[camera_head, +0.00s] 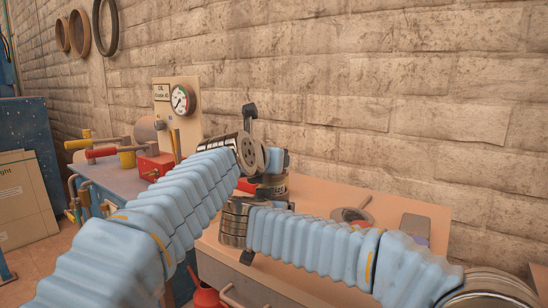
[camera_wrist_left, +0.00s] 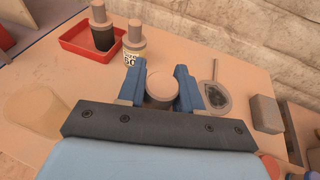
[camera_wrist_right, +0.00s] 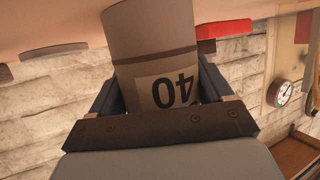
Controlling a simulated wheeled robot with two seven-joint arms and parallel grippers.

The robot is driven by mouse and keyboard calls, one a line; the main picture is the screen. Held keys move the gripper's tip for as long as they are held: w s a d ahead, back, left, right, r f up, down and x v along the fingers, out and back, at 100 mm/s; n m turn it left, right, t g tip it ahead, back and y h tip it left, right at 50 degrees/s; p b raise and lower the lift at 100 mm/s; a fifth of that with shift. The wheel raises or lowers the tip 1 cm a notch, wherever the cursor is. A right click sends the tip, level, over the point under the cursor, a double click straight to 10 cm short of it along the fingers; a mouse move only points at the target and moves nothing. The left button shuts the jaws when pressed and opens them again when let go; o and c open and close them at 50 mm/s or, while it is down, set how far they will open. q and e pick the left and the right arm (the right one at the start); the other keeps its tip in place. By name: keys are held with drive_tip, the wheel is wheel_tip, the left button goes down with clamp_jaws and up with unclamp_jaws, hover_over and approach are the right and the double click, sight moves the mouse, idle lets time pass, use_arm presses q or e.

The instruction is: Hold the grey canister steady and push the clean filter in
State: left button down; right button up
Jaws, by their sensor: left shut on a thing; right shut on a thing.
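My left gripper (camera_wrist_left: 160,74) is shut on a round, pale-topped cylinder (camera_wrist_left: 160,86), seen from above, which looks like the clean filter. Its lower part is hidden, so I cannot tell how far it sits in the canister. My right gripper (camera_wrist_right: 155,78) is shut on the grey canister (camera_wrist_right: 150,35), which has a dark band and a label with 40, upside down in the right wrist view. One canister end lies outside that view. In the head view both arms meet above the table, and their wrists hide the held parts.
A red tray (camera_wrist_left: 72,40) holds a dark-bodied cylinder (camera_wrist_left: 102,36). A canister labelled 60 (camera_wrist_left: 132,56) stands beside it. A round-headed tool with a handle (camera_wrist_left: 214,94) and a grey block (camera_wrist_left: 266,113) lie right. A gauge (camera_head: 181,99) stands behind.

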use_arm(q)
drive_tip(key=shift+f, duration=0.55)
drive_tip(key=c, duration=0.7)
unclamp_jaws()
drive_tip(key=shift+f, duration=0.1)
drive_tip(key=shift+o, duration=0.2)
drive_tip(key=shift+s, duration=0.1)
drive_tip(key=v, duration=1.2)
use_arm(e)
drive_tip(key=o, duration=1.2)
drive_tip(key=shift+s, duration=0.15)
